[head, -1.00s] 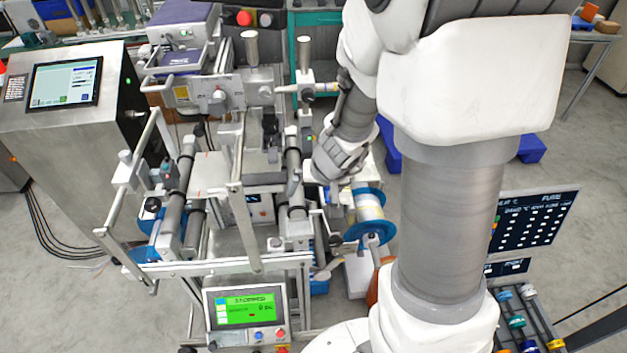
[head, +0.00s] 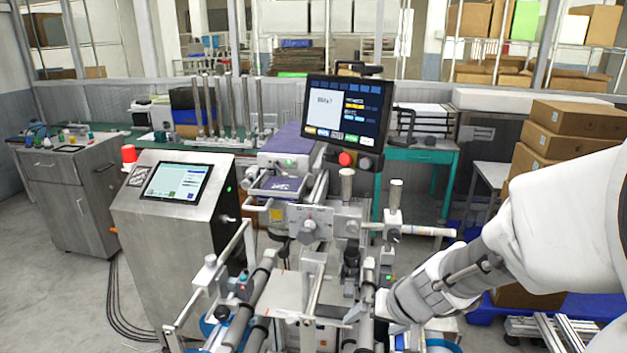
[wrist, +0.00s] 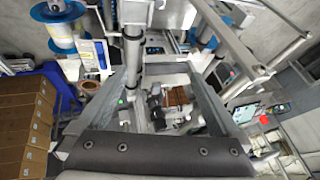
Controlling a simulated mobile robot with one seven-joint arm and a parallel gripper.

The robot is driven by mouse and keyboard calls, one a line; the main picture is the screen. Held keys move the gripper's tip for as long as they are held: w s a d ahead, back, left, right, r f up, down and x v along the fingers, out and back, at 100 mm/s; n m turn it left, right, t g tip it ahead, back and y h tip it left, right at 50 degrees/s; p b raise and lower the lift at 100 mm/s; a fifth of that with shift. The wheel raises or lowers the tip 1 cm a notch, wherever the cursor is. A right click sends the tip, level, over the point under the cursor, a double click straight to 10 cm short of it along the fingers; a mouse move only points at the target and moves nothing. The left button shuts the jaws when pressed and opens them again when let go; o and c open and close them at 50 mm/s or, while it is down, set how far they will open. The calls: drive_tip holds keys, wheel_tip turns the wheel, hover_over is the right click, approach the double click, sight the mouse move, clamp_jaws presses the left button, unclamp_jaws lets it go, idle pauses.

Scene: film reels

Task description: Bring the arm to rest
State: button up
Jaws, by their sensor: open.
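My arm comes in from the right in the head view, its white wrist reaching down to the left. My gripper (head: 378,306) is beside the right side of the film machine (head: 318,222), its fingertips hard to make out there. In the wrist view the two jaws of my gripper (wrist: 140,78) stand wide apart with nothing held between them. Machine parts, including rollers and a brown block (wrist: 177,98), show beyond the jaws. I cannot tell whether the gripper touches the machine.
A reel with blue flanges (wrist: 62,32) shows at the wrist view's upper left. A steel cabinet with a screen (head: 176,182) stands left of the machine. A dark monitor (head: 345,112) rises behind it. Stacked cartons (head: 565,120) are at the right. Floor is open at far left.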

drive_tip(key=s+d+r+n+h, duration=0.1)
drive_tip(key=s+d+r+h, duration=0.1)
drive_tip(key=s+r, duration=1.1)
drive_tip(key=shift+s+r+n+h, duration=0.3)
drive_tip(key=shift+s+r, duration=0.1)
drive_tip(key=shift+s, duration=0.8)
idle(1.2)
